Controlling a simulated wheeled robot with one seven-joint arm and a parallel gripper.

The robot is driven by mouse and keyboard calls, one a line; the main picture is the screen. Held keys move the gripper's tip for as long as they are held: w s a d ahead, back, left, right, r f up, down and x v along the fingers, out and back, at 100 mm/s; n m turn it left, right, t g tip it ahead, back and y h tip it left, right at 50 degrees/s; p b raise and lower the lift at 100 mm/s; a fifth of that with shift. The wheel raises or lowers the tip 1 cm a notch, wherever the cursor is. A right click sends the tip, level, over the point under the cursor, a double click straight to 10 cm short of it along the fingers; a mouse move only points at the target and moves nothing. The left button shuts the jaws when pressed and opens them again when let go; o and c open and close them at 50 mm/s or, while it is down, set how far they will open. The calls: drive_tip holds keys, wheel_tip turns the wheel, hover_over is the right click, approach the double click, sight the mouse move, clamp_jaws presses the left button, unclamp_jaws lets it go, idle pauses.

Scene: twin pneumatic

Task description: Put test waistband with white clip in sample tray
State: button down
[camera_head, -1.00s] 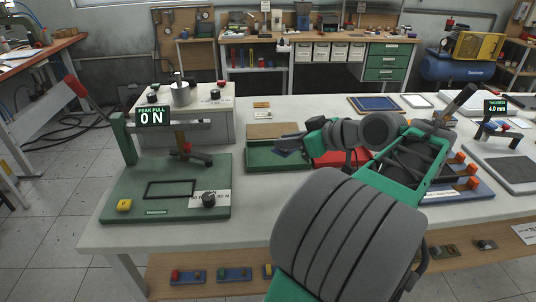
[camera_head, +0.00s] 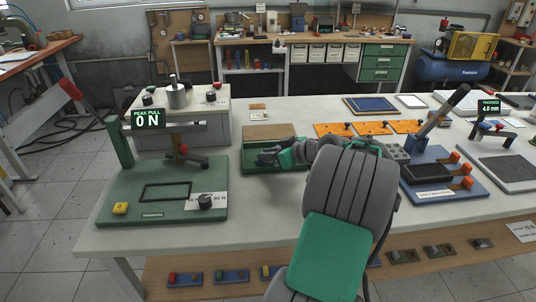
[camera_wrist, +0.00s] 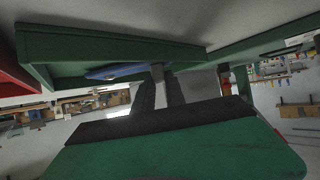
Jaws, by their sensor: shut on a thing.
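My gripper (camera_head: 268,158) is over the green tray (camera_head: 248,170), low and close to it; its fingers are small and partly blurred into the tray. In the wrist view my gripper (camera_wrist: 165,92) is shut on a thin blue strip (camera_wrist: 115,71), which fits the test waistband. A pale piece (camera_wrist: 158,74) shows at the fingers; I cannot tell if it is the white clip. The strip lies beside the green wall (camera_wrist: 100,47) of the tray. I cannot tell whether it touches the tray floor. No label on the tray can be read.
A pull tester (camera_head: 120,190) stands left, with its display (camera_head: 148,118) reading 0 N. Orange boards (camera_head: 370,129) lie behind my arm. A blue clamp fixture (camera_head: 445,185) with a raised lever is at the right. A red wall (camera_wrist: 15,75) adjoins the green one.

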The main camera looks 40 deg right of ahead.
drive_tip(key=shift+f+b, duration=0.3)
drive_tip(key=c, duration=1.4)
unclamp_jaws()
drive_tip(key=shift+r, duration=0.15)
drive_tip(key=shift+r+p, duration=0.35)
drive_tip(key=shift+p, duration=0.1)
drive_tip(key=v, duration=1.1)
drive_tip(key=shift+s+r, duration=0.1)
drive_tip(key=shift+s, duration=0.35)
